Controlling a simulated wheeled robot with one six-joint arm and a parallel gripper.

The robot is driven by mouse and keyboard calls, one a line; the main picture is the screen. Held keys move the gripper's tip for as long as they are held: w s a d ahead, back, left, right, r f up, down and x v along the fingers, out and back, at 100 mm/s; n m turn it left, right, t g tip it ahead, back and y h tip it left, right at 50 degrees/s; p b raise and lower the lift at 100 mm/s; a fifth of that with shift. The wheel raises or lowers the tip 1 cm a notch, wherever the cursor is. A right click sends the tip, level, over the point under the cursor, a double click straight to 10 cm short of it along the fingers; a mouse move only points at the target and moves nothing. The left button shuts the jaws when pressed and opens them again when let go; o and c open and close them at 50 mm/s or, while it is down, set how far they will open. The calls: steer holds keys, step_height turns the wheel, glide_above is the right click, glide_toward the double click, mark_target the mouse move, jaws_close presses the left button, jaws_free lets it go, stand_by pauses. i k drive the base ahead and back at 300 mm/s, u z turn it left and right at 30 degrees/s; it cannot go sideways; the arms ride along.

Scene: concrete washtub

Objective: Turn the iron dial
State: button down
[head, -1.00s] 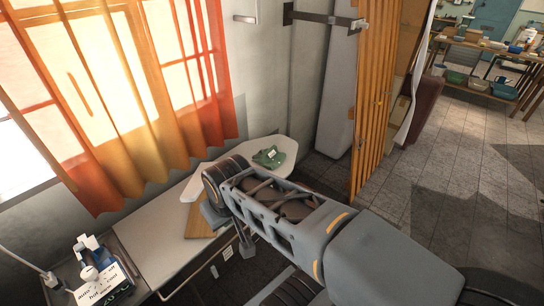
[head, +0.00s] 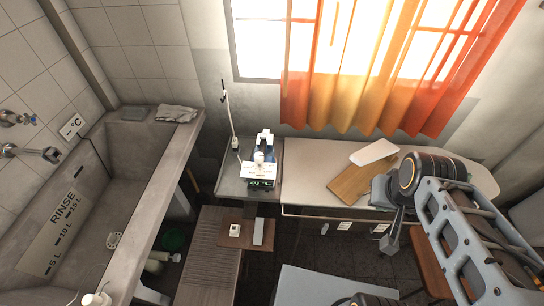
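A blue and white iron (head: 265,141) stands on a grey side surface left of the white table. A pale round knob (head: 259,157), apparently its dial, shows at its front, with a white label card (head: 257,170) just below. The card's writing is too small to read now. My gripper (head: 389,243) hangs at the right, by the front edge of the white table, well to the right of the iron and apart from it. Its fingers are too small and dark to tell whether they are open or shut.
The white table (head: 310,165) carries a wooden board (head: 358,185) and a white slab (head: 374,152). A small dark display (head: 262,184) sits below the label card. A concrete washtub (head: 150,180) fills the left. A brown stool-like top (head: 246,232) stands in front of the iron.

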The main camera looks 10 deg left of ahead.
mark_target(260, 156)
steer(key=u, duration=0.75)
steer(key=k, duration=0.4)
steer(key=u, duration=0.65)
steer(key=i, duration=0.5)
steer(key=u, duration=0.05)
